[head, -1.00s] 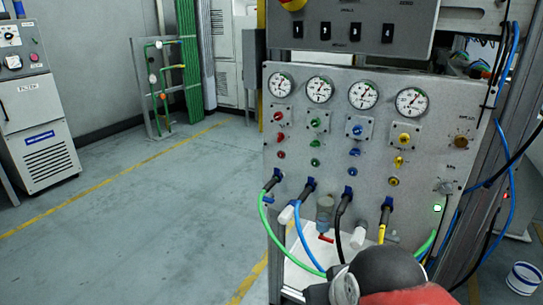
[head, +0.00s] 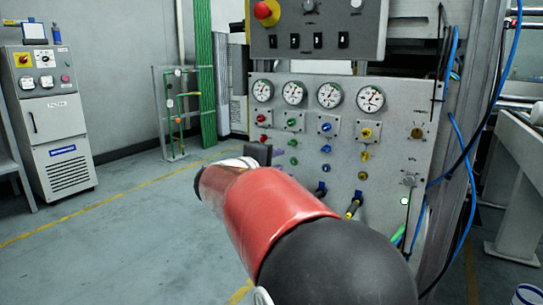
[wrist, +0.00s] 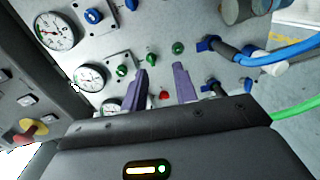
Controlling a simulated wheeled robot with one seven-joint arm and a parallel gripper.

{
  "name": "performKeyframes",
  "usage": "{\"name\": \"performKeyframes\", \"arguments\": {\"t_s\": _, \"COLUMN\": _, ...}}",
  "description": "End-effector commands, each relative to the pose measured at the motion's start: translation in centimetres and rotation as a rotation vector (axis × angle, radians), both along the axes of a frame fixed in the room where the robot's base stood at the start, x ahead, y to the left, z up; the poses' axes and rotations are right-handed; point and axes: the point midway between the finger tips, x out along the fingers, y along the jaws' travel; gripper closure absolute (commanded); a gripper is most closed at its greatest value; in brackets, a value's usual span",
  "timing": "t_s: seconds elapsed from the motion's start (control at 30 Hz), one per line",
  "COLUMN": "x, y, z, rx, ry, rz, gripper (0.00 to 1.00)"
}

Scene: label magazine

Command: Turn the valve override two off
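The grey valve panel (head: 400,150) carries gauges with columns of coloured knobs below them. The second column is green: an upper knob on a plate (head: 291,122), a middle knob (head: 293,142) and a lower fitting (head: 293,161). I cannot read which is override two. In the wrist view the panel appears turned, and the middle green knob (wrist: 151,58) shows just beyond and between the tips of my gripper (wrist: 161,68). Its two purple fingers are apart with nothing between them. Contact with the panel cannot be told. In the head view my red and black arm hides the lower left panel.
A blue knob (head: 326,127) and a yellow knob (head: 366,132) head the neighbouring columns. A blue hose (wrist: 280,60) and a green hose (wrist: 298,109) leave the panel in the wrist view. A switch box (head: 318,30) sits above. The floor at left is clear.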

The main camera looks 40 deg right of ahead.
Motion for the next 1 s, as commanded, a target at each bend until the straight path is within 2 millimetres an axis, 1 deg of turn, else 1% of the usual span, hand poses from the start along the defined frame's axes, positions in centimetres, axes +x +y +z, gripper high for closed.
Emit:
{"name": "performKeyframes", "arguments": {"t_s": 0.03, "x": 1.0, "y": -0.4, "z": 0.1, "rx": -0.044, "ry": 0.006, "rz": 0.005, "gripper": 0.71}}
{"name": "performKeyframes", "arguments": {"t_s": 0.1, "x": 1.8, "y": -0.7, "z": 0.6, "rx": -0.087, "ry": 0.007, "rz": 0.012, "gripper": 0.71}}
{"name": "performKeyframes", "arguments": {"t_s": 0.27, "x": 2.8, "y": -2.0, "z": 1.1, "rx": -0.118, "ry": 0.009, "rz": 0.016, "gripper": 0.71}}
{"name": "performKeyframes", "arguments": {"t_s": 0.5, "x": 4.2, "y": -5.6, "z": 1.1, "rx": -0.116, "ry": 0.01, "rz": 0.016, "gripper": 0.71}}
{"name": "performKeyframes", "arguments": {"t_s": 0.63, "x": 4.8, "y": -7.1, "z": 1.1, "rx": -0.115, "ry": 0.01, "rz": 0.016, "gripper": 0.71}}
{"name": "performKeyframes", "arguments": {"t_s": 0.8, "x": 5.2, "y": -8.0, "z": 1.1, "rx": -0.114, "ry": 0.01, "rz": 0.018, "gripper": 0.71}}
{"name": "performKeyframes", "arguments": {"t_s": 1.0, "x": 5.2, "y": -8.0, "z": 1.1, "rx": -0.115, "ry": 0.009, "rz": 0.018, "gripper": 0.71}}
